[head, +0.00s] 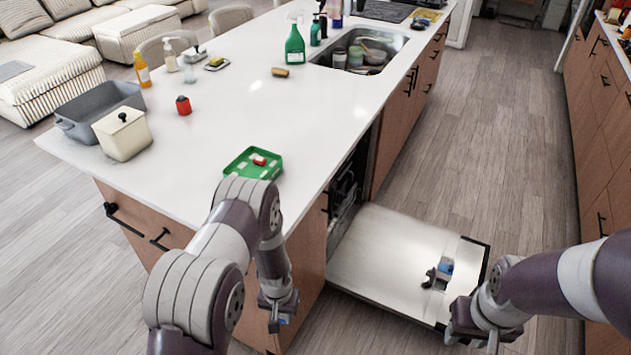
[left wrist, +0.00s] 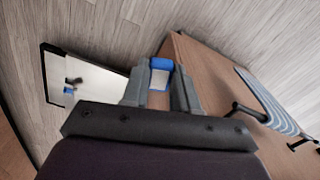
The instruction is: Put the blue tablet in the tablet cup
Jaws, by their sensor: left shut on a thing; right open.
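My left gripper (head: 277,312) hangs beside the island's wooden side, below the counter edge. In the left wrist view it is shut on the blue and white tablet (left wrist: 160,72), which sits between its fingertips. The tablet cup (head: 437,279), a small dark-edged compartment, is on the inner face of the lowered dishwasher door (head: 385,265), to the right of my left gripper and apart from it. A blue part shows at the cup. My right gripper (head: 487,336) is open and empty near the door's front right corner.
A green tray (head: 236,166) with a red and several pale tablets lies on the counter. A grey bin (head: 75,112), white canister (head: 122,134), bottles and sink (head: 365,50) are further off. The door projects low into the aisle; floor beyond is clear.

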